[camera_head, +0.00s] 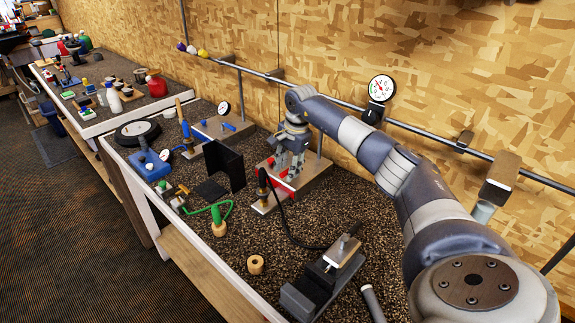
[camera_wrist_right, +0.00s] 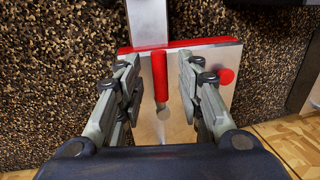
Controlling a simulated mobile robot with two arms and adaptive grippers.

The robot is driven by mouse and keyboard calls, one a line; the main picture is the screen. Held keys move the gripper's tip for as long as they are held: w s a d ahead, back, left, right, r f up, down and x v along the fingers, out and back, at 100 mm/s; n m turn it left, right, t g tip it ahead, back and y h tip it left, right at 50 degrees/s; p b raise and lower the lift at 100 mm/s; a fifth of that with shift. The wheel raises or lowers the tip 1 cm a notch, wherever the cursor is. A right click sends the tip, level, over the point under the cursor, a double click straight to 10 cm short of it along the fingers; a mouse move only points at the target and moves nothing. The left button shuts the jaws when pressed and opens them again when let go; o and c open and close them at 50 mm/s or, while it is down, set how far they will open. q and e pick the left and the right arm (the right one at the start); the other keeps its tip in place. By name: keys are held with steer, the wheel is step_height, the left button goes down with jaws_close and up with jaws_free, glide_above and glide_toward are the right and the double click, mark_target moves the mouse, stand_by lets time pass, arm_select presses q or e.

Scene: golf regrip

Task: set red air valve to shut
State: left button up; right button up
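The red air valve's lever (camera_wrist_right: 160,78) is a red bar over a metal plate with a red edge (camera_wrist_right: 215,42) in the right wrist view. The lever points up the picture, in line with a grey pipe (camera_wrist_right: 147,20), and a red knob (camera_wrist_right: 226,76) sits right of it. My right gripper (camera_wrist_right: 160,70) is open, a finger on each side of the lever with visible gaps. In the head view my right gripper (camera_head: 288,170) reaches down at the valve's block (camera_head: 312,180) and hides part of it. Red parts (camera_head: 284,187) show below the fingers. My left gripper is not in view.
A similar block with a blue lever (camera_head: 229,126) stands to the left, beside a black upright panel (camera_head: 224,165). A torch-like tool (camera_head: 262,185) with a black hose stands close in front of the gripper. A wall pipe (camera_head: 350,104) runs behind, with a gauge (camera_head: 381,88).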

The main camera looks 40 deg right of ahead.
steer(key=shift+f, duration=0.1)
jaws_close()
